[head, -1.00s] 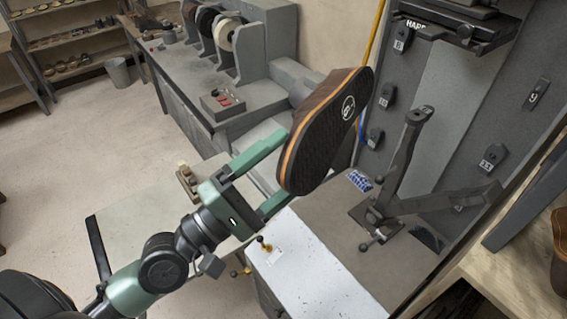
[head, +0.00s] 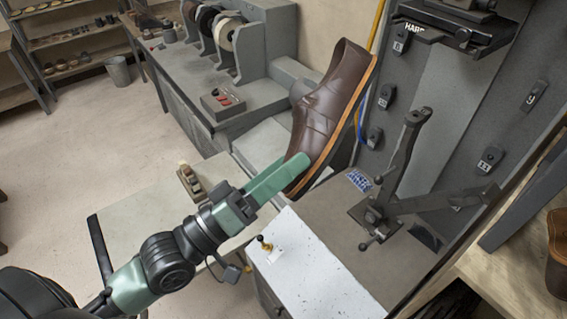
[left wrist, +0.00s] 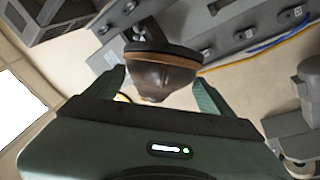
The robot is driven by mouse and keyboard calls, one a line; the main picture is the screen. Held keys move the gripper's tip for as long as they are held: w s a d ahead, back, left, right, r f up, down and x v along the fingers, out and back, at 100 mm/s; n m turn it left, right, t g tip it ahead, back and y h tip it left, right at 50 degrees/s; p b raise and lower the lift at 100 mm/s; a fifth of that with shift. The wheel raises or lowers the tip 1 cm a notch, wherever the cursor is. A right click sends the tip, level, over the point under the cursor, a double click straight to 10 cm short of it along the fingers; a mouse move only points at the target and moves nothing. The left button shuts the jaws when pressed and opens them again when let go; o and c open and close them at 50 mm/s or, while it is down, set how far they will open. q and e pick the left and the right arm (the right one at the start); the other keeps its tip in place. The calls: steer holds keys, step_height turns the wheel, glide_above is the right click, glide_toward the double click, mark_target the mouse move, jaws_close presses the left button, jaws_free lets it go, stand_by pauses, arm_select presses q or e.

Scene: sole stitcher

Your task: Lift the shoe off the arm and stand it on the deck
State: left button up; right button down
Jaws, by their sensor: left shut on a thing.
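The brown leather shoe (head: 325,115) with an orange-brown welt is in the air in the head view, steeply tilted with its opening at the top. My left gripper (head: 292,170) is shut on its lower, toe end. In the left wrist view the shoe (left wrist: 163,72) sits between the two green fingers of the left gripper (left wrist: 158,88). The dark metal arm (head: 403,155) of the stitcher stands to the right, bare and apart from the shoe. A white speckled deck (head: 318,270) lies below the shoe. My right gripper is not in view.
A pale table (head: 140,220) with small blocks (head: 190,182) is at left. The stitcher's dark body (head: 470,100) and a wooden shelf (head: 520,275) bound the right. The white deck is mostly clear, with a brass knob (head: 265,245) near its edge.

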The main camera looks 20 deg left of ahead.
arm_select(q)
steer(key=shift+m, duration=0.3)
steer(key=shift+r, duration=0.1)
steer(key=m, duration=0.4)
steer(key=shift+m+p, duration=0.3)
steer(key=shift+m, duration=0.1)
steer(key=m, duration=0.4)
